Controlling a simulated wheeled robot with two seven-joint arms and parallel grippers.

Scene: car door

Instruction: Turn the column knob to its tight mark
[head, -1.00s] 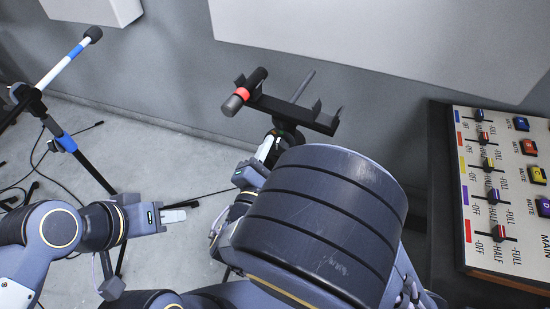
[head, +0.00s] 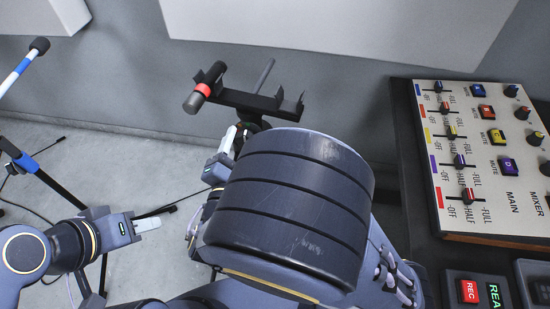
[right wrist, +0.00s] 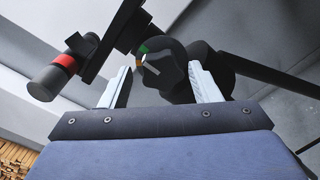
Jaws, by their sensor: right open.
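The column knob (right wrist: 168,72) is black and sits below the dark bracket in the right wrist view. A green mark (right wrist: 143,49) and an orange mark (right wrist: 138,61) show at its upper left. A short pale line on the knob lies close to the orange mark. My right gripper (right wrist: 160,69) is open, with one finger on each side of the knob; I cannot tell whether they touch it. In the head view, my right arm mostly hides the knob. My left gripper (head: 147,226) is at the lower left, away from the knob; its jaw opening is unclear.
A dark bracket (head: 250,100) with a red-banded black cylinder (head: 204,89) stands above the knob. A mixer panel (head: 490,165) is at the right, with a red REC button (head: 469,291) below it. A microphone stand (head: 45,175) is at the left. Cables lie on the floor.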

